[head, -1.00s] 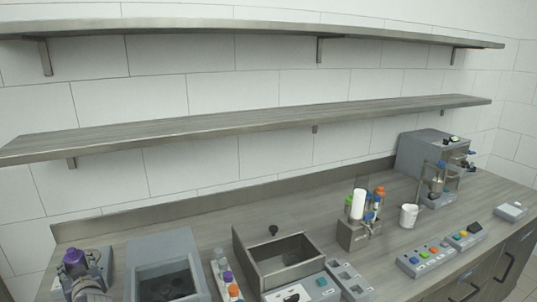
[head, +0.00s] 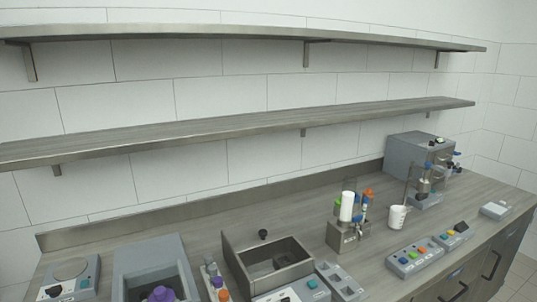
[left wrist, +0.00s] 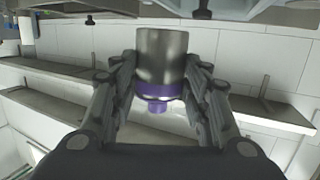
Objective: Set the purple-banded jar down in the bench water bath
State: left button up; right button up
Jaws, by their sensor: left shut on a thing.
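The purple-banded jar (head: 161,294) shows at the bottom edge of the head view as a purple cap, its lower part cut off or hidden. In the left wrist view the jar (left wrist: 161,50) has a grey body with a purple band and cap. My left gripper (left wrist: 161,72) is shut on it, a finger on each side. In the head view the jar overlaps the front of a grey open-topped box (head: 150,251); I cannot tell its height above it. A steel-walled open basin (head: 238,266) stands to the right. No label shows which is the bench water bath. My right gripper is out of view.
A device with a round plate (head: 70,269) stands at the left. A narrow rack with coloured caps (head: 212,272) sits between box and basin. A tube holder (head: 347,237), white mug (head: 397,217) and button panels (head: 415,257) stand to the right. Shelves (head: 250,119) span the wall.

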pick_arm(q)
jog(key=w+a+n+g+y, duration=0.1)
jog(key=w+a+n+y, duration=0.2)
jog(key=w+a, duration=0.5)
jog(key=w+a+n+g+y, duration=0.1)
jog(key=w+a+n+y, duration=0.2)
jog(key=a, duration=0.9)
jog(key=w+a+f+n+g+y, duration=0.1)
jog(key=w+a+f+y, duration=0.1)
jog(key=a+f, duration=0.2)
jog(key=w+a+f+n+g+y, duration=0.2)
jog(key=a+f, duration=0.3)
jog(key=a, duration=0.5)
jog(key=shift+w+a+y, duration=0.3)
jog(key=shift+w+y, duration=0.05)
jog(key=shift+y, duration=0.15)
jog(key=shift+r, duration=0.15)
